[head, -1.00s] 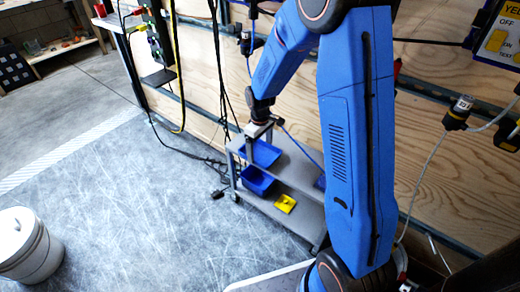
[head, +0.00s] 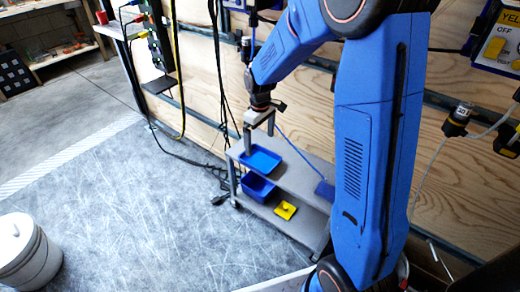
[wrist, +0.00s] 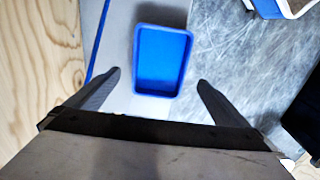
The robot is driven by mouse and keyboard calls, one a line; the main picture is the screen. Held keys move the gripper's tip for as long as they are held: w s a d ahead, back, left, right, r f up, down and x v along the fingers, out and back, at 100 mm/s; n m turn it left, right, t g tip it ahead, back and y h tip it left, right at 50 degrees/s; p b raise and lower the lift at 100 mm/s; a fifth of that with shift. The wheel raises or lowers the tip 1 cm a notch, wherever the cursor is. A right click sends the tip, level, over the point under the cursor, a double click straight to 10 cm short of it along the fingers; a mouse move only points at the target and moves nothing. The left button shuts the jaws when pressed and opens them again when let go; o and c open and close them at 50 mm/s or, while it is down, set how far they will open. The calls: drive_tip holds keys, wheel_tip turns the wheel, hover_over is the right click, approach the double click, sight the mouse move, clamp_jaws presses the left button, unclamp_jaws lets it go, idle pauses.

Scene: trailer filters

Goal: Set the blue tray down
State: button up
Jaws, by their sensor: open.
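The blue tray (head: 261,160) lies flat on the top shelf of the grey cart (head: 301,178), at its left end. In the wrist view the tray (wrist: 161,62) sits beyond the fingertips, between their lines and not touched by them. My gripper (head: 258,128) is above the tray's back edge, its fingers apart and empty. In the wrist view the open fingers of my gripper (wrist: 158,88) show with a gap wider than the tray.
A blue bin (head: 257,188) and a yellow piece (head: 286,210) are on the cart's lower shelf. A blue item (head: 325,190) is at the top shelf's right end. A plywood wall is behind the cart. A white bucket (head: 25,252) stands on the floor, left.

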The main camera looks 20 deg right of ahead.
drive_tip(key=s+d+r+m+t, duration=0.2)
drive_tip(key=s+d+r+m, duration=0.15)
drive_tip(key=s+r, duration=1.25)
drive_tip(key=s+d+r+m+t, duration=0.1)
drive_tip(key=s+m, duration=0.1)
drive_tip(key=s, duration=0.6)
drive_tip(key=s+d+r+m+t, duration=0.1)
drive_tip(key=s+d, duration=0.1)
drive_tip(key=s, duration=0.7)
drive_tip(key=shift+s+d+m+t, duration=0.25)
drive_tip(key=shift+m+t, duration=0.1)
drive_tip(key=shift+t, duration=0.05)
